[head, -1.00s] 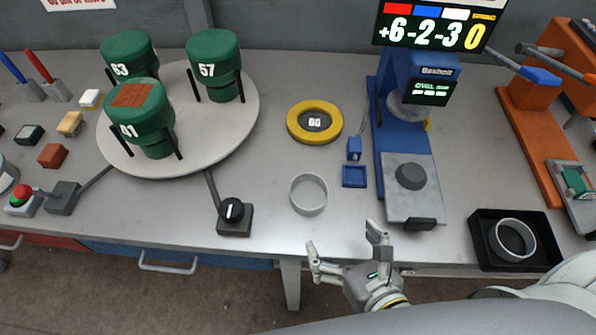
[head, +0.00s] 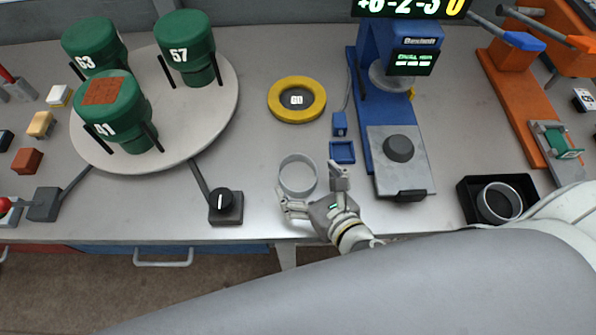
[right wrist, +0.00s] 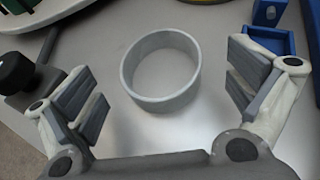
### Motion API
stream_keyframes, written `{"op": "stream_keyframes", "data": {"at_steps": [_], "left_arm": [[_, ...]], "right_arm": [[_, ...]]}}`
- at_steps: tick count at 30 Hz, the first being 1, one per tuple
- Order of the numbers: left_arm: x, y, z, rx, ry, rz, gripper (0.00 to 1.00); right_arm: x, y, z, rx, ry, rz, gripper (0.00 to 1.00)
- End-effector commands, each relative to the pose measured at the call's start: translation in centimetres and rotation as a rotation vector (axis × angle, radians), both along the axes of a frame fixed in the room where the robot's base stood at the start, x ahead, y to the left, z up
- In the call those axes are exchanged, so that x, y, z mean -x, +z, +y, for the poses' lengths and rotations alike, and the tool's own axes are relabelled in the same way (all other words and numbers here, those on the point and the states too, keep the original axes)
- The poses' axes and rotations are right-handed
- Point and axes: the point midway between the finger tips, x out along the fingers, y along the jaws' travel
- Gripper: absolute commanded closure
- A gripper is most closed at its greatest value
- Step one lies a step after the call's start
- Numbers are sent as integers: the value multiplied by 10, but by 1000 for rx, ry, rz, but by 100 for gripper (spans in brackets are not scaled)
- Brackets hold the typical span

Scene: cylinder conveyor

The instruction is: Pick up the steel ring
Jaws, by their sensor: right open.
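A light grey steel ring (head: 298,175) lies flat on the bench, left of the blue press. It also shows in the right wrist view (right wrist: 161,100), between and just beyond the fingertips. My right gripper (head: 310,188) is open and empty, at the near side of the ring, with a finger to either side. In the right wrist view, its two padded fingers (right wrist: 164,88) are wide apart, and I see no clear contact with the ring. A second grey ring (head: 500,202) sits in a black tray (head: 468,190) at the right. My left gripper is not in view.
A black knob box (head: 226,206) stands left of the ring. A small blue tray (head: 342,152) and the blue press (head: 367,110) stand to its right. A yellow ring (head: 296,100) lies behind. A turntable (head: 215,120) carries green cylinders. Bare bench lies around the steel ring.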

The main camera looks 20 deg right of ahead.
Motion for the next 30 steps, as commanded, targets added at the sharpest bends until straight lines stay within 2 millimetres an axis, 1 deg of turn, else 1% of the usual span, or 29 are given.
{"op": "stream_keyframes", "data": {"at_steps": [1, 2, 6, 9, 15, 17, 24, 27, 30], "left_arm": [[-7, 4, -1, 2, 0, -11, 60], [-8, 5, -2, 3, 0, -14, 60], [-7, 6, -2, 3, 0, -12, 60], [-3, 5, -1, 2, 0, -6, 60], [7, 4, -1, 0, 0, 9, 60], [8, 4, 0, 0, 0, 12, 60], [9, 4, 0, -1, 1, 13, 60], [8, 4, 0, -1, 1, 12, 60], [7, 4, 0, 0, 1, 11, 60]], "right_arm": [[-8, -1, 2, -1, -2, -3, 0], [-11, -4, 3, -1, -1, -2, 0], [-26, -11, 5, -1, -1, -1, 0], [-29, -13, 6, -1, 0, 1, 0], [-29, -14, 6, -1, 0, 1, 0], [-29, -13, 6, -1, 0, 1, 6], [-29, -13, 6, 0, 0, 1, 37], [-29, -13, 6, 0, 0, 0, 49], [-29, -13, 6, 0, 0, 0, 49]]}}
